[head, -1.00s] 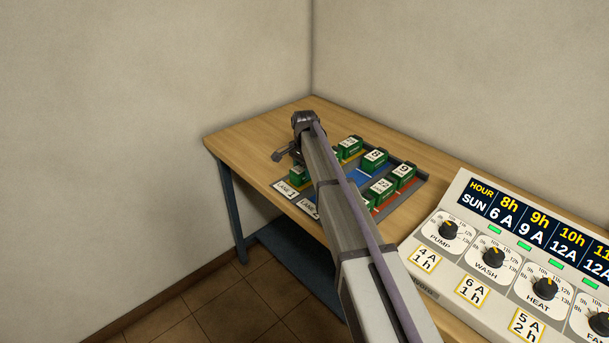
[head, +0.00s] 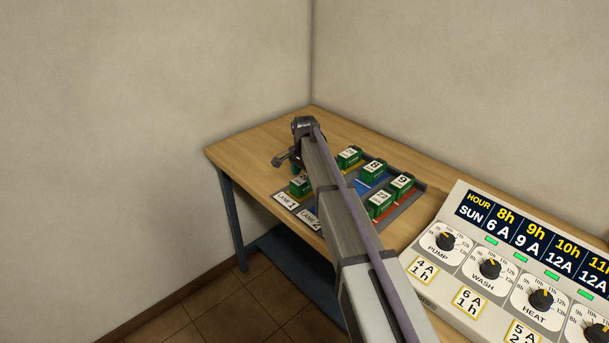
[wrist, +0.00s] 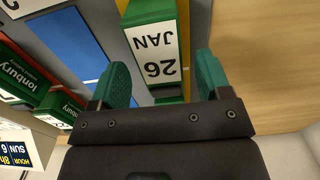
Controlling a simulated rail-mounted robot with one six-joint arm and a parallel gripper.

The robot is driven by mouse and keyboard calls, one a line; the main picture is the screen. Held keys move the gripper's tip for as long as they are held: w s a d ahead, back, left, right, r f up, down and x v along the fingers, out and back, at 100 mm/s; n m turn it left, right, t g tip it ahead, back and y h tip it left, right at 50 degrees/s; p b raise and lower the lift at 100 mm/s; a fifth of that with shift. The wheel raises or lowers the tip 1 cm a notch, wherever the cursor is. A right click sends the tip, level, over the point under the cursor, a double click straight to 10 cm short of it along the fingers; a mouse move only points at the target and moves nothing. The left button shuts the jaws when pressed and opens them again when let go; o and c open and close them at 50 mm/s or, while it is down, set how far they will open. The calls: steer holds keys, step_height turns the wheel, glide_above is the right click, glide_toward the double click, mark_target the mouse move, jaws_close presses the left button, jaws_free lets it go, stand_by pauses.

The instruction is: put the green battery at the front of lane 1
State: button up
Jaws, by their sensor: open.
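Several green batteries with white date labels stand on a lane board (head: 405,205) on the wooden table. One green battery (head: 298,185) stands near the LANE 1 sign (head: 285,200), partly behind my arm. In the wrist view, a green battery labelled 26 JAN (wrist: 155,45) lies between and beyond the teal fingers of my gripper (wrist: 162,75).
Other green batteries (head: 375,168) stand in the blue and red lanes. A console with dials (head: 490,265) stands at the right front. Bare tabletop (head: 250,145) lies left of the board. Walls close off the back and left.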

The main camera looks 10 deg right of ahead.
mark_target(305, 178)
step_height(305, 178, up, 10)
steer(key=p, duration=0.8)
steer(key=s+n, duration=1.1)
steer(key=s, duration=2.4)
steer(key=shift+s+n, duration=0.25)
steer(key=shift+n, duration=0.15)
steer(key=shift+a+f, duration=0.1)
steer(key=shift+f, duration=0.05)
